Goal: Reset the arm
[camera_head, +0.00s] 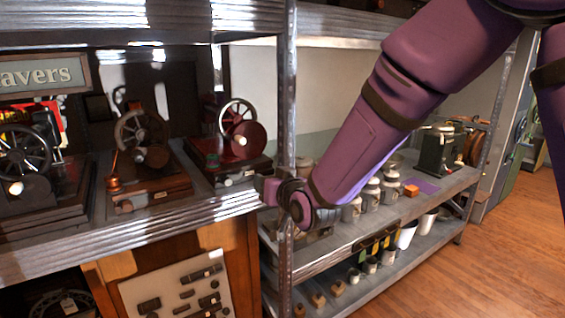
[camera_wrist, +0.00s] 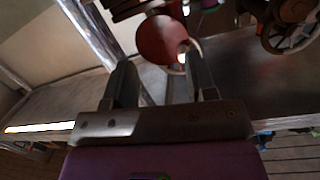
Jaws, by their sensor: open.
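My purple arm reaches down from the upper right in the head view, with my gripper (camera_head: 266,188) at the front edge of the left shelf. In the wrist view my gripper (camera_wrist: 160,75) has its two dark fingers apart, with nothing held between them. A red disc (camera_wrist: 160,40) of a machine shows beyond the fingertips there. In the head view this looks like the red-wheeled machine (camera_head: 240,140) on a dark wooden base, just behind my gripper. Whether a finger touches it I cannot tell.
More wheeled machines (camera_head: 142,140) stand left on the metal shelf (camera_head: 150,215). A metal post (camera_head: 287,90) rises close to my gripper. The right shelving holds grey canisters (camera_head: 371,195), an orange block (camera_head: 411,190) and white cups (camera_head: 406,234). The wooden floor (camera_head: 500,260) at right is clear.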

